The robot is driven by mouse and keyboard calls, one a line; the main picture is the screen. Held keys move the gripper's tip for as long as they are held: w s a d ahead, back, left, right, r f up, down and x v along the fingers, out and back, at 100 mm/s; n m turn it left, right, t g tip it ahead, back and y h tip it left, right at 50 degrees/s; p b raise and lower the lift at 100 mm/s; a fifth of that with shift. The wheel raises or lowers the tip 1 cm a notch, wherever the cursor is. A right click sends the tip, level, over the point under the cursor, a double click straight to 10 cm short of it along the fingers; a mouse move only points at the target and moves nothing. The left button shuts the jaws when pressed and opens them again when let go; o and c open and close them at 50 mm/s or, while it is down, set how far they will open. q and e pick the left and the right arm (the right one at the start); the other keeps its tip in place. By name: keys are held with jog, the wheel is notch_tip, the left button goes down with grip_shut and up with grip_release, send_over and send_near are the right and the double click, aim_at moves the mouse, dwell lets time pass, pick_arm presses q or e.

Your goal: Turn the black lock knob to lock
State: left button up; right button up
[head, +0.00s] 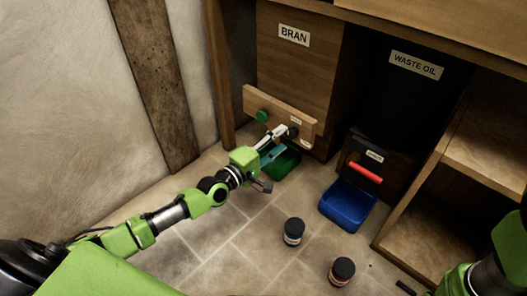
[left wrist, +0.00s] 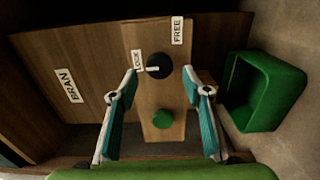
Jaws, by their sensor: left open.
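The black lock knob (left wrist: 160,66) sits on a wooden board, with a white pointer on it directed left toward the LOCK label (left wrist: 137,61). The FREE label (left wrist: 177,30) is above it in the left wrist view. In the head view the knob (head: 293,132) is partly behind my left gripper (head: 277,135). My left gripper (left wrist: 161,84) is open, its two fingers on either side of the board. The knob lies between and just beyond the fingertips; contact cannot be told. A green knob (left wrist: 163,118) is on the same board. My right gripper is out of view.
A green bin (head: 284,164) is below the board. A blue bin (head: 345,207) with a red bar (head: 365,172) above it stands to the right. Two dark jars (head: 293,231) (head: 342,270) are on the tiled floor. The BRAN cabinet (head: 290,75) is behind.

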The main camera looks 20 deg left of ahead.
pick_arm(q)
jog(key=v, duration=0.9)
